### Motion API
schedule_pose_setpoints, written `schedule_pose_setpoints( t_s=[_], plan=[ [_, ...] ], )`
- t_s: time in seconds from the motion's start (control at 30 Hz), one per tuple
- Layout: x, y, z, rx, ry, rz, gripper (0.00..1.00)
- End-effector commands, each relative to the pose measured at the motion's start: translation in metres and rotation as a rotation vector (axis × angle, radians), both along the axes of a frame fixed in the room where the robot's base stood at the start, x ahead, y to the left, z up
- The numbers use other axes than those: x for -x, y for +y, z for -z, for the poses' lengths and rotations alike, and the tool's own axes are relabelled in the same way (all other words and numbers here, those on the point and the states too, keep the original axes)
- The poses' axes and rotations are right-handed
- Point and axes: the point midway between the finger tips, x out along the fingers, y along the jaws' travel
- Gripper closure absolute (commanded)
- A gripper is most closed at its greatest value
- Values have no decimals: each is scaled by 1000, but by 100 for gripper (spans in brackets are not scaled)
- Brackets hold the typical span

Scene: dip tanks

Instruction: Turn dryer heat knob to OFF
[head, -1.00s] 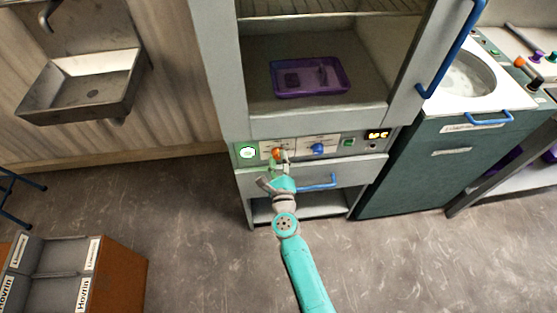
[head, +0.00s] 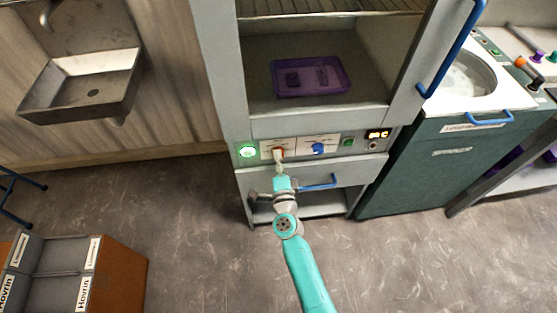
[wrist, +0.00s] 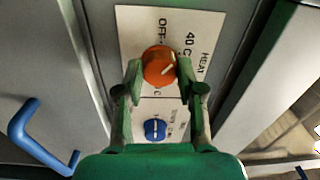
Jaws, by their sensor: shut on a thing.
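The orange heat knob (head: 279,153) is on the dryer's front panel, under the open chamber. In the wrist view the knob (wrist: 159,62) sits between my gripper's two green fingertips (wrist: 160,74), and my gripper is shut on it. The printed words OFF, 40 C and HEAT show on the white label plate (wrist: 190,24) around it. A pale pointer line shows on the knob, slanted, not clearly on the OFF mark. In the head view my gripper (head: 280,163) reaches the panel from below and partly hides the knob.
A blue knob (head: 318,148) is close to the right of the heat knob. A green round light (head: 247,152) is to its left. A blue drawer handle (head: 319,182) sticks out below the panel. A purple tray (head: 310,90) lies in the dryer chamber.

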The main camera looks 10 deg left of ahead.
Motion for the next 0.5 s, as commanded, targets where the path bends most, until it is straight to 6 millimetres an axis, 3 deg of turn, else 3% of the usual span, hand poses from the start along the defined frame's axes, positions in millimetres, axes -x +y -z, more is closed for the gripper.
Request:
schedule_pose_setpoints(
  t_s=[0.5],
  plan=[
    [0, 0, 2, 444, -126, -2, 97]
  ],
)
